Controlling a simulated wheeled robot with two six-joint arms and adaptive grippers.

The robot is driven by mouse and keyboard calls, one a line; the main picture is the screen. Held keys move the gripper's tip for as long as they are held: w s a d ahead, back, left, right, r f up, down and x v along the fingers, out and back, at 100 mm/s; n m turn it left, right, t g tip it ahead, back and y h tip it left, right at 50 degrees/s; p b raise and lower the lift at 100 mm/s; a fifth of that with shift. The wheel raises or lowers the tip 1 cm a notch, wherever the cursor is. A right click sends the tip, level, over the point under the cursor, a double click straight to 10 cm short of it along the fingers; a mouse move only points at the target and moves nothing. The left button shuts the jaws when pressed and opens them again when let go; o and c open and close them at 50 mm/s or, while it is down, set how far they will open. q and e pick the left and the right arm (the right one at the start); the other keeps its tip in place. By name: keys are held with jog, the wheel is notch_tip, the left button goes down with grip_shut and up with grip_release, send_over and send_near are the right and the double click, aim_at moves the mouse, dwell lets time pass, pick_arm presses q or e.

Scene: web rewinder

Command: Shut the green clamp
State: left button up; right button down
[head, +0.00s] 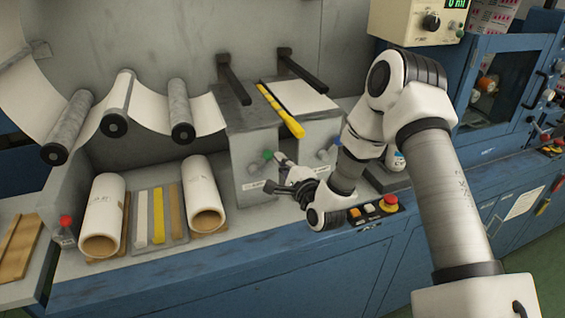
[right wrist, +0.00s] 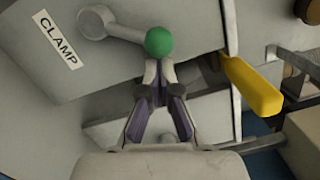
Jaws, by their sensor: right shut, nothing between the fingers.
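The green clamp's round knob (head: 267,155) is on the front face of a grey metal box, left of my right arm. In the right wrist view the green knob (right wrist: 159,42) sits at the end of a grey lever (right wrist: 125,33) that runs left to a round pivot. A "CLAMP" label is beside the pivot. My right gripper (right wrist: 159,68) is shut and empty, its fingertips right at the knob's lower edge; I cannot tell if they touch. In the head view the right gripper (head: 281,159) reaches the knob from the right. My left gripper is not in view.
A yellow bar (head: 281,111) lies on top of the grey box (head: 253,140). A red stop button (head: 389,203) is on the front edge near my arm.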

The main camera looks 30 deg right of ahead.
jog(key=shift+a+r+n, duration=0.1)
jog(key=shift+r+n, duration=0.1)
jog(key=shift+n, duration=0.1)
jog(key=a+r+n, duration=0.1)
jog(key=n, duration=0.1)
jog(key=a+r+n, duration=0.1)
jog(key=n, duration=0.2)
jog(key=w+a+r+n+b, duration=0.1)
jog(key=a+n, duration=0.1)
jog(key=shift+a+n+g, duration=0.1)
jog(key=shift+n+g, duration=0.3)
jog(key=a+n, duration=0.1)
jog(key=n, duration=0.1)
jog(key=shift+w+a+r+n+g, duration=0.15)
jog(key=shift+w+a+n+g, duration=0.15)
jog(key=shift+a, duration=0.1)
jog(key=shift+w+a+n+b, duration=0.15)
jog(key=shift+a+n+b, duration=0.55)
jog(key=shift+n, duration=0.3)
jog(key=shift+a+n+h, duration=0.2)
jog(key=shift+n+h, duration=0.1)
jog(key=shift+w+a+b, duration=0.15)
jog(key=shift+a+b, duration=0.15)
jog(key=shift+a, duration=0.15)
